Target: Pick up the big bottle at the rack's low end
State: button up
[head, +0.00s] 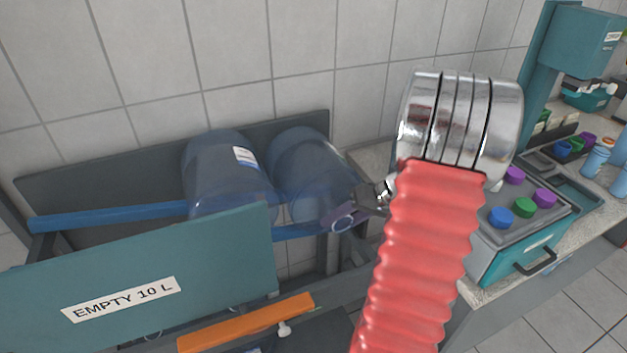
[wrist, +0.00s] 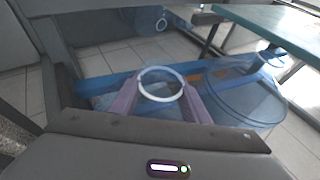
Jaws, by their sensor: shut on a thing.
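Two big clear blue bottles lie side by side on the rack's blue rails in the head view. The right bottle (head: 308,165) is at the rack's right end, its neck toward my gripper. The left bottle (head: 222,172) carries a white label and is partly behind the teal panel. My gripper (head: 350,217) has purple fingers, shut on the right bottle's neck. In the wrist view the fingers (wrist: 160,90) stand on both sides of the neck's white ring (wrist: 160,72). The other bottle (wrist: 245,98) is right beside it there. The held bottle still appears to lie on the rack.
A teal panel marked "EMPTY 10 L" (head: 120,300) stands in front of the rack's left part. An orange bar (head: 245,322) lies below it. A bench with a teal-and-grey device (head: 520,215) and colored caps is at the right. A tiled wall (head: 230,50) closes the back.

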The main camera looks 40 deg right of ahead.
jog(key=shift+d, duration=0.15)
jog(key=shift+c, duration=0.7)
jog(key=shift+r, duration=0.2)
jog(key=shift+r, duration=0.65)
notch_tip(320, 180, up, 26)
jog(key=shift+r, duration=0.2)
